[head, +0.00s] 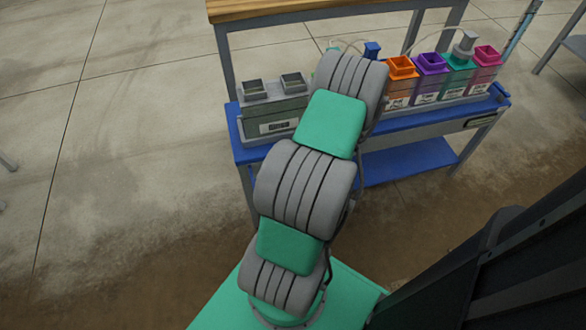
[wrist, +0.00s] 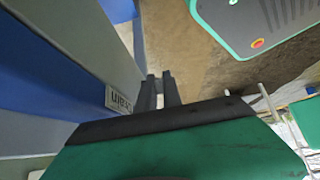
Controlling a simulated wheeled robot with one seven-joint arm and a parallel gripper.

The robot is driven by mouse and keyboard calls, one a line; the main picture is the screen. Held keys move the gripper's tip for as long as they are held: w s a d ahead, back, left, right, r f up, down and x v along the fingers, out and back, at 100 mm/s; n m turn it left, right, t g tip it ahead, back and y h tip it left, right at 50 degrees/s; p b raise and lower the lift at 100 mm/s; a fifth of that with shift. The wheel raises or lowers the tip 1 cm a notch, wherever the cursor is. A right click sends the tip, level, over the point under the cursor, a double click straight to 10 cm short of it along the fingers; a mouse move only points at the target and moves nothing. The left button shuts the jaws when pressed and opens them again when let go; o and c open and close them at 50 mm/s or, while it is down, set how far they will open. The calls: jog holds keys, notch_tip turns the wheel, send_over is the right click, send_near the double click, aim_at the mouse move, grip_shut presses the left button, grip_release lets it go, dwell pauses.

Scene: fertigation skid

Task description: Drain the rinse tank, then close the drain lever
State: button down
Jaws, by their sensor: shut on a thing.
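My gripper (wrist: 160,90) shows in the wrist view with its two dark fingers close together, beside a small white label (wrist: 118,98) on the blue-and-grey skid side. The label's print is upside down and partly cut off; it seems to end in "ain". The fingers are shut on what seems to be the drain lever, mostly hidden between them. In the head view my arm covers the gripper, the lever and the middle of the skid. The rinse tank cannot be made out for sure, nor any water level or flow.
The blue skid deck (head: 420,129) carries a grey-green box (head: 275,125) with two dark square-topped cups on the left. Several coloured containers, including an orange one (head: 401,80) and a pink one (head: 484,70), stand on the right. A wooden shelf (head: 290,8) lies above.

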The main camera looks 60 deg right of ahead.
dwell(0.4)
jog(key=c, duration=1.5)
grip_release()
jog(key=p+v, duration=0.1)
jog(key=v, duration=0.6)
jog(key=shift+s+d+r+p, duration=0.2)
jog(key=shift+r+p, duration=0.05)
jog(key=shift+p, duration=0.1)
